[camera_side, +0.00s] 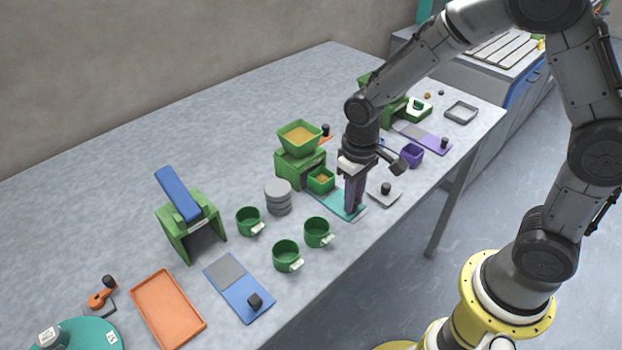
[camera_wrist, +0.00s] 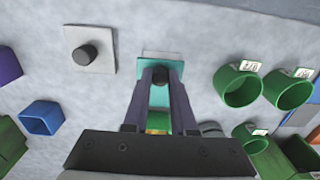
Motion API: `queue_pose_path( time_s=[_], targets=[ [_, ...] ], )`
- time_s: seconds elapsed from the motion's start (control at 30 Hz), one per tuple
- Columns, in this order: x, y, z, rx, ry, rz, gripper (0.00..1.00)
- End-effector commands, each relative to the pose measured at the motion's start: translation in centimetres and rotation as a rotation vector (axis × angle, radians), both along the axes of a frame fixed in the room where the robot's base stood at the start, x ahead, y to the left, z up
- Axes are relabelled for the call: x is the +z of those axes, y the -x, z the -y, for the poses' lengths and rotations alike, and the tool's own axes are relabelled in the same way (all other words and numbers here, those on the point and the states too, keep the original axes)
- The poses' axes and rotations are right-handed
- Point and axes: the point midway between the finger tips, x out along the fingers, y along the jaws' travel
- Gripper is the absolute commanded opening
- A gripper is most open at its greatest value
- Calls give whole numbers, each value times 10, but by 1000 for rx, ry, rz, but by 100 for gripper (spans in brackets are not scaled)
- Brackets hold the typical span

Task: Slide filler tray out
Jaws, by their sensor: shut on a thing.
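The teal filler tray (camera_side: 334,205) is a flat sliding plate at the foot of the green filler stand (camera_side: 292,167). Its teal end also shows in the wrist view (camera_wrist: 146,56). A green cup (camera_side: 321,182) with tan powder in it stands on the tray's inner part, at the stand's front opening. Above it, the green hopper (camera_side: 299,138) holds tan powder. My gripper (camera_side: 352,209) points down over the tray's outer end. In the wrist view my gripper (camera_wrist: 161,77) is shut on the tray's black knob (camera_wrist: 161,70). The fingers hide most of the knob.
Three empty green cups (camera_side: 286,256) stand in front, left of the tray. A grey plate with a black knob (camera_side: 385,190) lies close on the right, and a purple cup (camera_side: 412,155) is beyond it. Grey stacked discs (camera_side: 278,198) stand left of the stand. The table edge is near.

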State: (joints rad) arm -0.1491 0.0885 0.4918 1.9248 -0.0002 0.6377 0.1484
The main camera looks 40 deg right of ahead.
Motion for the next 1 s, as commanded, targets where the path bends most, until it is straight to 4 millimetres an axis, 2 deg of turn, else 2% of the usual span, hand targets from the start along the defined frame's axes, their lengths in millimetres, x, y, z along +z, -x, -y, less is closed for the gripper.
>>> queue_pose_path(
  time_s=[0.4, 0.77, 0.8, 0.9, 1.0],
  targets=[
    [2, 28, -1, 0, -1, 5, 0],
    [1, 33, -1, -1, -1, 0, 0],
    [1, 33, -1, -1, -1, -1, 32],
    [1, 33, -1, -1, -1, -1, 50],
    [1, 33, 0, 0, -1, 0, 50]
  ],
)
